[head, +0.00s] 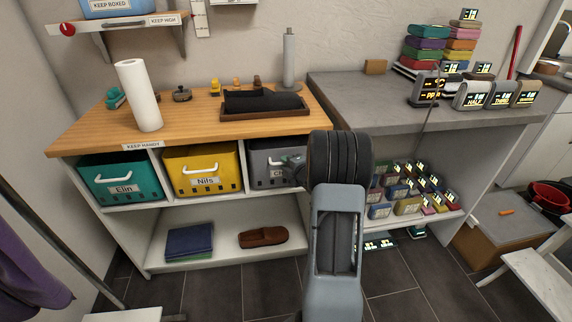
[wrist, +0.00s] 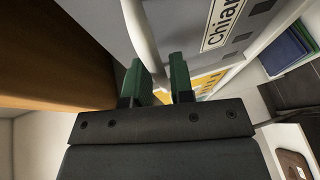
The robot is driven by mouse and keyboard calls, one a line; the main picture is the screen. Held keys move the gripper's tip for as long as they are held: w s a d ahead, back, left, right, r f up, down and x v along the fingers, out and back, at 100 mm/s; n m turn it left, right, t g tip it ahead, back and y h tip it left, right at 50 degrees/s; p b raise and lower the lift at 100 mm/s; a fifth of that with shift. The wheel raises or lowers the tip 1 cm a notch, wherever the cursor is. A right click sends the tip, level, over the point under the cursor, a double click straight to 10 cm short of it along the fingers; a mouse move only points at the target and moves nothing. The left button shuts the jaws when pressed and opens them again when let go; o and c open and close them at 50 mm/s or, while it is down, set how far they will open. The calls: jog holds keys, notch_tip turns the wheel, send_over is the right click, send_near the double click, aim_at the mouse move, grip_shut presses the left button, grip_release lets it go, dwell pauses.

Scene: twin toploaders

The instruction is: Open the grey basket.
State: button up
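The grey basket (head: 262,153) sits in the right-hand cubby of the wooden-topped unit, its front partly hidden by my arm. In the wrist view the grey basket (wrist: 185,30) fills the upper middle, with a label reading "Chiar…". Its pale handle (wrist: 141,32) runs down between my fingers. My gripper (head: 292,161) is at the basket's front. In the wrist view my gripper (wrist: 161,78) has its green fingertips apart on either side of the handle, with a gap still showing on the right side. Whether a finger touches the handle is unclear.
A teal basket (head: 121,176) and a yellow basket (head: 202,168) sit in the cubbies to the left. The wooden top (head: 195,125) overhangs just above. A lower shelf (head: 218,250) holds folded cloth and a brown shoe-like item. Open dark floor lies in front.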

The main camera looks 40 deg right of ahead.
jog(key=shift+w, duration=0.35)
grip_shut()
